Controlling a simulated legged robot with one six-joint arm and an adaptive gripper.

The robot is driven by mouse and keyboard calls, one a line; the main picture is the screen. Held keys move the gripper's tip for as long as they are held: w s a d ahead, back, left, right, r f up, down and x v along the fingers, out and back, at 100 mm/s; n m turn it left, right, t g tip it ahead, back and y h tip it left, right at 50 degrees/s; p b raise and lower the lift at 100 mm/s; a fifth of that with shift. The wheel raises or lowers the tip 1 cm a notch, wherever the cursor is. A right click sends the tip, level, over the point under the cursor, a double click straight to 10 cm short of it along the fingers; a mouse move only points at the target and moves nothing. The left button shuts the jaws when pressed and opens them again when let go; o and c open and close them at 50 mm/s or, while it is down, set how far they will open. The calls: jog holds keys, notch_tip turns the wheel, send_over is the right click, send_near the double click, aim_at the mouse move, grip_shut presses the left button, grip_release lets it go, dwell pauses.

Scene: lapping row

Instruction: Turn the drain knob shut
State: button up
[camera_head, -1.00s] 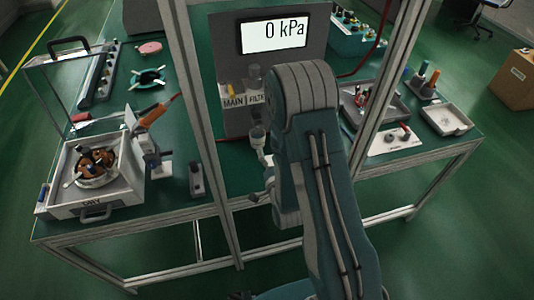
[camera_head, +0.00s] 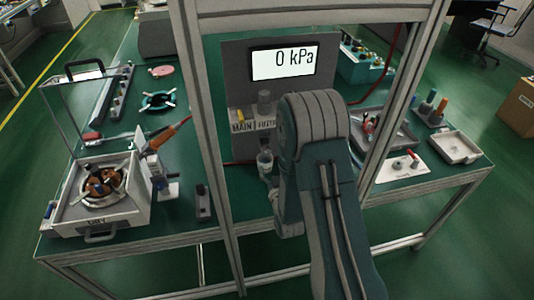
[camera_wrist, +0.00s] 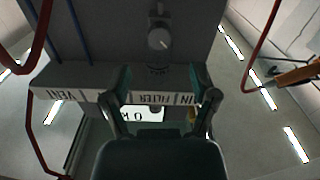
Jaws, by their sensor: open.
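The drain knob (camera_wrist: 158,40) shows in the wrist view as a round grey knob with a pale mark, at the upper middle, under the filter unit. My gripper (camera_wrist: 162,92) is open in the wrist view, its two dark fingers apart with nothing between them. The knob appears beyond the fingertips, apart from them. In the head view the filter bowl (camera_head: 264,158) hangs under the panel, left of my arm. My arm hides the gripper there, and I cannot make out the knob.
The grey panel (camera_head: 237,85) carries a display reading 0 kPa. Frame posts (camera_head: 203,130) stand close on both sides of my arm. A red hose (camera_wrist: 42,40) hangs at left in the wrist view. A white box (camera_head: 80,218) sits on the bench at left.

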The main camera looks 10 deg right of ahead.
aim_at(267, 153)
jog(key=w, duration=0.7)
grip_shut()
